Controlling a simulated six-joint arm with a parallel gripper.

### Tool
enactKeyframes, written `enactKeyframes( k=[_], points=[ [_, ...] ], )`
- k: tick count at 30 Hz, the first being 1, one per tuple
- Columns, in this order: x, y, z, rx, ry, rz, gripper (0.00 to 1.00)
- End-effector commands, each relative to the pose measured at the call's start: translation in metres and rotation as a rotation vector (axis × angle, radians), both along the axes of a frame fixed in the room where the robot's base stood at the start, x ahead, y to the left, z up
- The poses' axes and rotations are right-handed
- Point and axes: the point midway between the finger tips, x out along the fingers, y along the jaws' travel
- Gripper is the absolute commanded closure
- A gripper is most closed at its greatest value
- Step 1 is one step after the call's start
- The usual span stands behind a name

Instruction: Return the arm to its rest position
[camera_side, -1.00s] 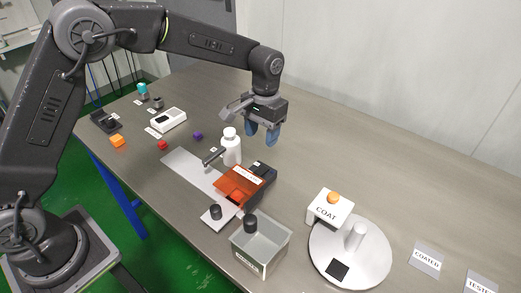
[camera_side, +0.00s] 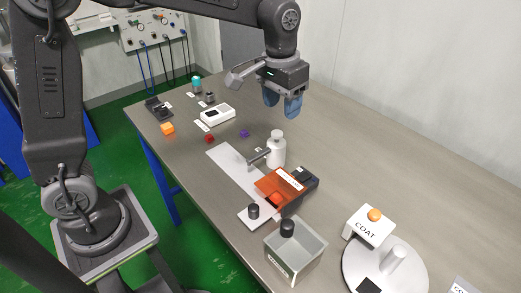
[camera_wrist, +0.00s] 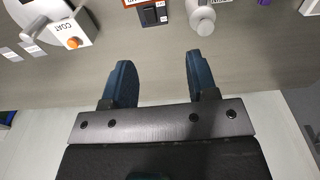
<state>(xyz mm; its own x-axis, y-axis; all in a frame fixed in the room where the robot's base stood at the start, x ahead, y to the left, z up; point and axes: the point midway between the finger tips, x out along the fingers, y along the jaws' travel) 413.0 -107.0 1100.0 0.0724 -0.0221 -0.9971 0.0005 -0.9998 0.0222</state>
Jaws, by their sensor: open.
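My gripper (camera_side: 283,106) hangs in the air above the far part of the table, its blue fingers pointing down. In the wrist view my gripper (camera_wrist: 160,82) has its fingers spread wide, with only bare table between them. It is open and empty, and clear of every object. In the side view it is above and behind the white bottle (camera_side: 276,152). My arm reaches across the top of the side view, partly out of the picture.
The orange-topped device (camera_side: 285,185), a grey bin (camera_side: 297,262), the COAT box (camera_side: 367,226) and a white round plate (camera_side: 410,268) stand in front. The back right table is clear.

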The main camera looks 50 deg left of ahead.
Motion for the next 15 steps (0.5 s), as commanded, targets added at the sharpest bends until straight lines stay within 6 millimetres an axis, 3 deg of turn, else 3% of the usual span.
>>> enactKeyframes(
  k=[3, 7, 15],
  points=[
    [-0.040, 0.016, 0.027, -0.005, -0.081, 0.002, 0.47],
    [-0.083, 0.030, 0.042, -0.005, -0.165, 0.003, 0.47],
    [-0.167, 0.051, 0.041, 0.007, -0.329, 0.005, 0.47]
  ],
)
